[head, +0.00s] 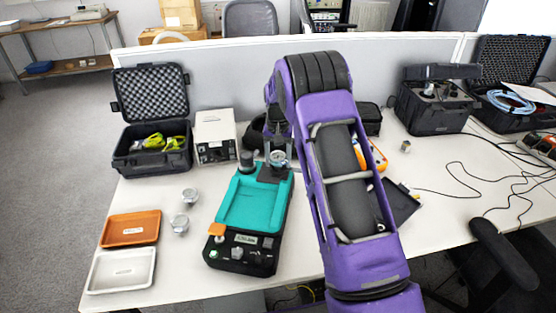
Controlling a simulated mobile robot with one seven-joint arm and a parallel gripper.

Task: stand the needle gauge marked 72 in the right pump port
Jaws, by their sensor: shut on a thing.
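The pump unit (240,262) is a black case with a teal padded top (253,203), standing on the table left of my arm. At its back edge is a dark block with a dark cylinder (247,160) at the left. My gripper (278,160) is at the back right of the unit, shut on a small round gauge (277,156) with a pale face. It is over or at the right port area; I cannot tell whether the gauge touches the port. Its marking is too small to read. Two silver round gauges (190,196) (180,224) lie on the table to the left.
An orange tray (131,243) and a white tray (93,284) lie at the front left. An open black case (126,162) and a beige instrument (214,130) stand at the back left. Cables, more cases and a small metal piece (405,146) are right of my arm.

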